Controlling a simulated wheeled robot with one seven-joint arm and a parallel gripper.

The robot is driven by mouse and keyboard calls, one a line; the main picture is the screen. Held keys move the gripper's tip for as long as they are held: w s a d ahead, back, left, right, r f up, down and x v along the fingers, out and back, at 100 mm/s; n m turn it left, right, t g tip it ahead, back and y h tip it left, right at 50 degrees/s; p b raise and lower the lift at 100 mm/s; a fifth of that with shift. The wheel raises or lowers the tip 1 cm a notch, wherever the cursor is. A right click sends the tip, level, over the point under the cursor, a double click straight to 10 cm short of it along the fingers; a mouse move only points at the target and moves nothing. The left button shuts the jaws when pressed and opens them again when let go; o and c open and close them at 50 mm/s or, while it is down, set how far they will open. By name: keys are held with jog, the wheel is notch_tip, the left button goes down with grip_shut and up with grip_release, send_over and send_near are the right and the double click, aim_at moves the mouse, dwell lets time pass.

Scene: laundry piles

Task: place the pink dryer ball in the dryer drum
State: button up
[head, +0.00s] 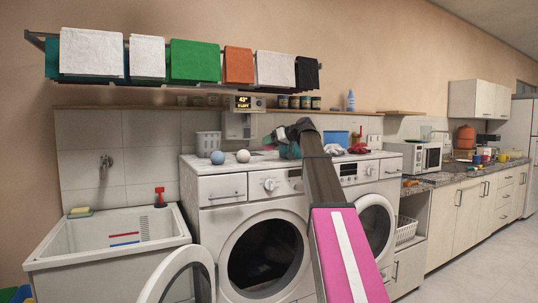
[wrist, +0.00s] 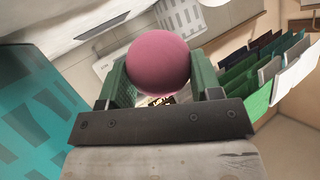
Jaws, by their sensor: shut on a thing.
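The pink dryer ball (wrist: 158,62) sits between the green fingers of my gripper (wrist: 160,80) in the wrist view, and the gripper is shut on it. In the head view my gripper (head: 279,142) is above the machine tops, near the wall; only a small bit of pink shows there. A front-loading machine (head: 228,219) stands below with its round door (head: 180,275) swung open to the left. I cannot read a label saying which machine is the dryer.
A blue ball (head: 217,157) and a white ball (head: 243,156) rest on the machine top. A second machine with a round door (head: 374,225) stands to the right, partly behind my arm. A sink (head: 110,240) is at left. Folded towels (head: 195,60) lie on a wall rack above.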

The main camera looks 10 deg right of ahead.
jog(key=shift+w+a+f, duration=0.15)
jog(key=shift+w+f, duration=0.2)
jog(key=shift+w, duration=0.15)
jog(key=shift+w+a+f, duration=0.15)
jog(key=shift+w+f, duration=0.15)
jog(key=shift+w, duration=0.15)
jog(key=shift+f, duration=1.75)
jog(key=shift+f, duration=0.1)
jog(key=o, duration=0.9)
